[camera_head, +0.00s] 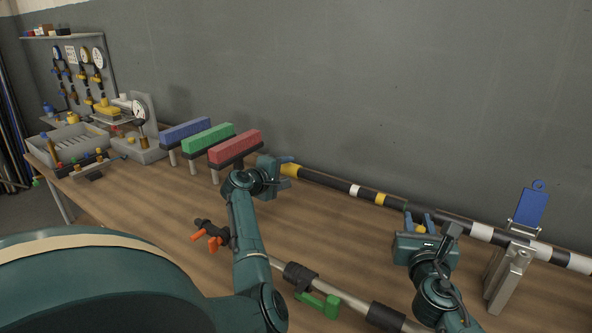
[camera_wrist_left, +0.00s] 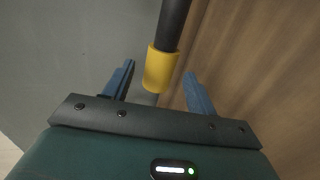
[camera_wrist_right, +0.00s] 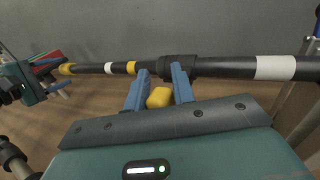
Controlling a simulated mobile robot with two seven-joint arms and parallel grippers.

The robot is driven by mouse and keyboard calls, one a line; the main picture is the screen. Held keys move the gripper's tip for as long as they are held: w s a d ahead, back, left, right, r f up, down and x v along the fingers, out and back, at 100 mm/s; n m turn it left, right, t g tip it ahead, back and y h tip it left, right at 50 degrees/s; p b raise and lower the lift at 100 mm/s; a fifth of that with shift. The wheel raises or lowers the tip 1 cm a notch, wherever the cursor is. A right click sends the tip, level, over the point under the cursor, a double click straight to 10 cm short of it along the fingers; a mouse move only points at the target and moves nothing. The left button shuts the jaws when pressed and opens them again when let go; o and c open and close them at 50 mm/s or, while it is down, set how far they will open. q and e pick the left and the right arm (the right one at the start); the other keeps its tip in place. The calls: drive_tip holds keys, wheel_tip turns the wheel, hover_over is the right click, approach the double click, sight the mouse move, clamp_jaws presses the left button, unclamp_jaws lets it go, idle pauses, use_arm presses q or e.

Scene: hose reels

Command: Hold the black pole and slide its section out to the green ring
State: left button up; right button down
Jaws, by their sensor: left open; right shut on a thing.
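The black pole (camera_head: 350,188) runs along the back of the table, with yellow and white bands; it also shows in the right wrist view (camera_wrist_right: 220,67). My left gripper (camera_head: 291,166) is open at the pole's left end. In the left wrist view its fingers stand apart on either side of the yellow end (camera_wrist_left: 161,70). My right gripper (camera_wrist_right: 159,85) is shut on a yellow lever (camera_wrist_right: 160,97) beside a dark collar (camera_wrist_right: 178,67) on the pole.
A grey stand with a blue tag (camera_head: 532,207) carries the pole's right part. Blue, green and red blocks (camera_head: 235,146) stand on supports at the left. A grey pipe with a green handle (camera_head: 331,306) and an orange-handled valve (camera_head: 212,236) lie in front. A grey wall stands behind.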

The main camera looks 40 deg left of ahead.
use_arm(q)
drive_tip(key=shift+x, duration=3)
drive_tip(key=shift+c, duration=0.4)
